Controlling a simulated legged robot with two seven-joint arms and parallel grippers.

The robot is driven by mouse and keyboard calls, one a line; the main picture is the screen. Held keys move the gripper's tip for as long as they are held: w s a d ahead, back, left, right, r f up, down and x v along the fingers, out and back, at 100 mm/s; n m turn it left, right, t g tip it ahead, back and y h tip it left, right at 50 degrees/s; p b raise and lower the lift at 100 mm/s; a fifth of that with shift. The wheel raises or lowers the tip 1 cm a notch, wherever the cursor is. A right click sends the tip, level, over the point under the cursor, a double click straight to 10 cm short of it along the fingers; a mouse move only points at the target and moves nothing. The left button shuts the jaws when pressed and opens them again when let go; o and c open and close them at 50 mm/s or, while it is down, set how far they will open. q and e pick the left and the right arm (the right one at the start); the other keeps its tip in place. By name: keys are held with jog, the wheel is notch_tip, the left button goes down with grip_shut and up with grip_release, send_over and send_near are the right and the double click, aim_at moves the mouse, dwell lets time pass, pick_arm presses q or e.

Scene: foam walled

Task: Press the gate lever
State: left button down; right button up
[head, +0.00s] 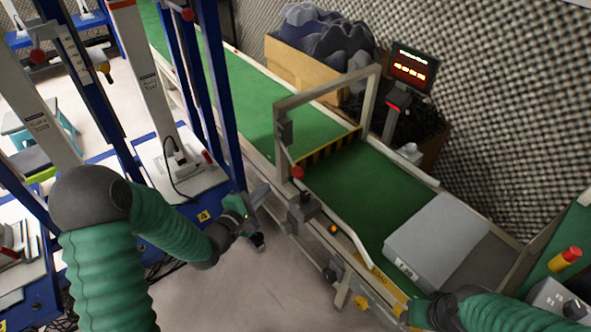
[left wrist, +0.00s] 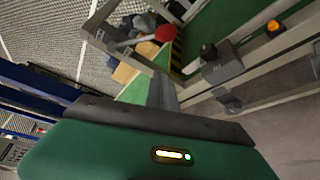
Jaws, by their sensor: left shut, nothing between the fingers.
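The gate lever's red knob (head: 297,172) is beside the near post of the grey gate frame (head: 280,130) over the green conveyor. The left wrist view shows the red knob (left wrist: 165,33) at the end of a short rod from the post. My left gripper (head: 262,192) is shut and empty, left of and slightly below the knob, apart from it. Its grey fingers (left wrist: 162,92) point toward the gate in the left wrist view. A yellow-black striped bar (head: 330,148) lies low across the belt under the frame. My right gripper (head: 412,312) is partly visible at the bottom right; its fingers are unclear.
A grey box (head: 437,240) sits on the belt past the gate. A small box with an orange button (head: 333,229) is on the near rail. Blue-framed benches (head: 185,165) stand left. A red display (head: 413,68) and a foam-filled carton (head: 300,72) are behind the conveyor.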

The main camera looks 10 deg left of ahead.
aim_at(289, 156)
pick_arm(q)
jog(key=f+b+x, duration=0.1)
jog(key=b+x, duration=0.4)
jog(key=x, duration=0.5)
jog(key=s+d+r+b, duration=0.2)
jog(key=shift+d+r, duration=0.25)
jog(key=shift+d, duration=0.05)
pick_arm(e)
jog(key=s+x, duration=0.1)
jog(key=x, duration=0.5)
jog(key=shift+s+f, duration=0.15)
jog(key=shift+f, duration=0.4)
jog(key=shift+a+r, duration=0.1)
jog(key=shift+r, duration=0.05)
